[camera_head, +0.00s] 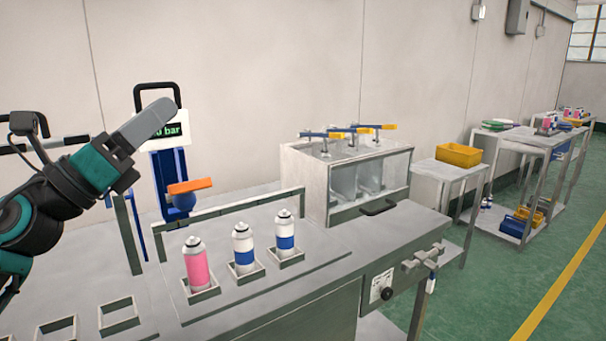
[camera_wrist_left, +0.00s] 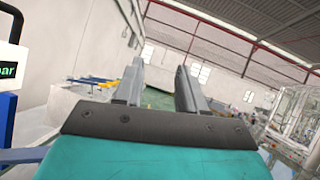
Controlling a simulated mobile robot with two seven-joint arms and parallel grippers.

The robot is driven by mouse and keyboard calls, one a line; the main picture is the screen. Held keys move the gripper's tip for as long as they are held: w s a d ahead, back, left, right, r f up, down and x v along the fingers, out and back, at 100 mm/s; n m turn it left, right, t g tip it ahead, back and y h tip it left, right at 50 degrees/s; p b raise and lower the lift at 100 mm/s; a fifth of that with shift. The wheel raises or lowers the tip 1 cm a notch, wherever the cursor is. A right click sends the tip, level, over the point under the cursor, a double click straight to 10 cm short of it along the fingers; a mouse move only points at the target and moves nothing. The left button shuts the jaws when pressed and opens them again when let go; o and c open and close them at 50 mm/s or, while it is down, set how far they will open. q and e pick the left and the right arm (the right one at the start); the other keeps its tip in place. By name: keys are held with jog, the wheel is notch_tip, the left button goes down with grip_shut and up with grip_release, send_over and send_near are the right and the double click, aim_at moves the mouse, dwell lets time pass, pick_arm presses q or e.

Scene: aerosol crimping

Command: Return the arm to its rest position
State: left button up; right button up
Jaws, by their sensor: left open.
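My left arm comes in from the left in the head view. Its gripper (camera_head: 150,122) is raised above the bench, in front of the device with the bar display (camera_head: 174,130). In the left wrist view the two fingers of the left gripper (camera_wrist_left: 157,88) stand apart with nothing between them. A pink can (camera_head: 197,268) and two white-and-blue cans, one in the middle (camera_head: 243,247) and one to the right (camera_head: 285,238), stand upright in square holders on the bench, below and right of the gripper. My right gripper is not in view.
Empty square holders (camera_head: 118,315) lie at the bench's front left. A clear-sided box (camera_head: 352,176) with orange-handled clamps stands at the back right. A yellow bin (camera_head: 459,155) sits on a side table beyond. The air around the left gripper's fingers looks clear.

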pick_arm(q)
jog(key=s+a+f+n+y, duration=0.25)
jog(key=f+n+y, duration=0.75)
jog(key=f+n, duration=0.55)
jog(key=s+a+f+n+y, duration=0.2)
jog(key=a+f+n+y, duration=0.2)
jog(key=f+n+y, duration=1.05)
jog(key=s+d+f+n+g+h, duration=0.35)
jog(key=s+f+n+g, duration=0.35)
jog(key=s, duration=0.5)
jog(key=s+d+f+n+g+h, duration=0.2)
jog(key=s+f+n+g+h, duration=0.3)
jog(key=s+f, duration=0.5)
jog(key=w+d+f+m+t+p, duration=0.1)
jog(key=w+d+f+t+p, duration=0.1)
jog(key=w+f+t, duration=0.3)
jog(key=shift+w+d+f+m+t+h, duration=0.25)
jog(key=shift+w+d+m+t, duration=0.2)
jog(key=shift+w, duration=0.45)
